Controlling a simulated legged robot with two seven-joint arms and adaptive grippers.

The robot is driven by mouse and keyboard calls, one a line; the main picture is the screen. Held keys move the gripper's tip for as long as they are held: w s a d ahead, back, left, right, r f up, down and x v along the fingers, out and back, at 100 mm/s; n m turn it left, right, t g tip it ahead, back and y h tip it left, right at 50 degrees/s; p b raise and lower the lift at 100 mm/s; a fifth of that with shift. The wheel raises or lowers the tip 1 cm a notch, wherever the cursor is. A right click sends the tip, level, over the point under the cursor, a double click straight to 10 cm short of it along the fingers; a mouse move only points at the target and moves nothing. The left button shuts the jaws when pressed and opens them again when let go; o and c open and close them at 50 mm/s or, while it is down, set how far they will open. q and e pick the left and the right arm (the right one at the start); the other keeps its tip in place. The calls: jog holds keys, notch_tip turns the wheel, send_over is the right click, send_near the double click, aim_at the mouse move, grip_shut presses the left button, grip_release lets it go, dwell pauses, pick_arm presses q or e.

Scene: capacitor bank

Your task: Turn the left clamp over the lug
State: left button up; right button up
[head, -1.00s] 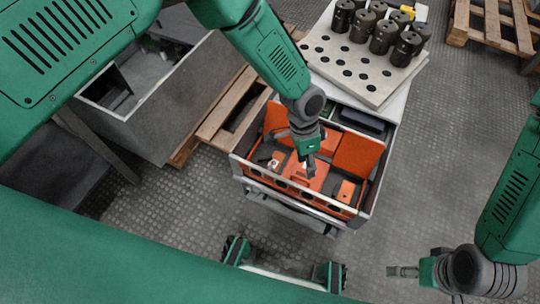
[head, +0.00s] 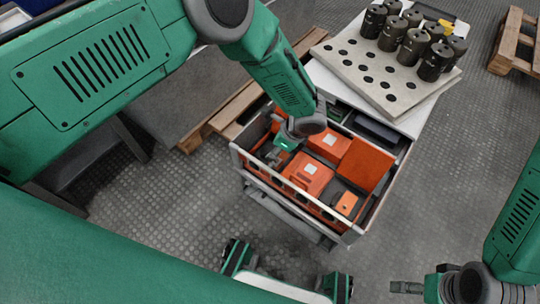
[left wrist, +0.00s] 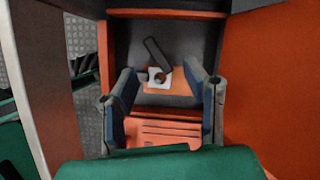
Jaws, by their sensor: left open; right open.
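In the left wrist view a short dark bar, which looks like the left clamp (left wrist: 156,52), lies slanted on the dark floor of a compartment. Its lower end comes close to a small brown round part, which looks like the lug (left wrist: 158,77), on a white patch over an orange piece. I cannot tell whether they touch. My left gripper (left wrist: 163,92) is open, its fingers on either side of the orange piece, with nothing between the tips. In the head view my left gripper (head: 271,157) is low in the box's left part, hiding the clamp. My right gripper (head: 405,287) is open and empty over the floor.
The open box (head: 290,203) has grey walls close around my left gripper. Orange blocks (head: 309,176) and an orange panel (head: 364,162) stand to its right. Behind is a perforated board (head: 350,68) with several dark cylinders (head: 412,40). A pallet (head: 515,45) lies at the far right.

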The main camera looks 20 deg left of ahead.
aim_at(268, 152)
pick_arm(q)
jog(key=shift+x, duration=0.85)
jog(key=shift+d+f+b, duration=0.1)
jog(key=shift+f+b, duration=0.25)
jog(key=shift+f, duration=0.05)
jog(key=shift+a+f, duration=0.25)
jog(key=shift+a, duration=0.1)
jog(key=shift+a+f, duration=0.25)
jog(key=shift+a, duration=0.4)
jog(key=shift+d+r, duration=0.1)
jog(key=shift+d, duration=0.3)
grip_shut()
jog(key=shift+d, duration=0.15)
jog(key=shift+a, duration=0.25)
jog(key=m, duration=0.2)
jog(key=m+t+p, duration=0.1)
jog(key=shift+d+r+m+t, duration=0.1)
jog(key=shift+d+m+t, duration=0.05)
jog(key=shift+m+t, duration=0.2)
jog(key=shift+m+t+h+p, duration=0.55)
jog(key=shift+m+p, duration=0.35)
jog(key=shift+m, duration=0.85)
pick_arm(e)
jog(key=shift+a+r, duration=0.1)
jog(key=shift+r, duration=0.7)
pick_arm(q)
jog(key=shift+a, duration=0.2)
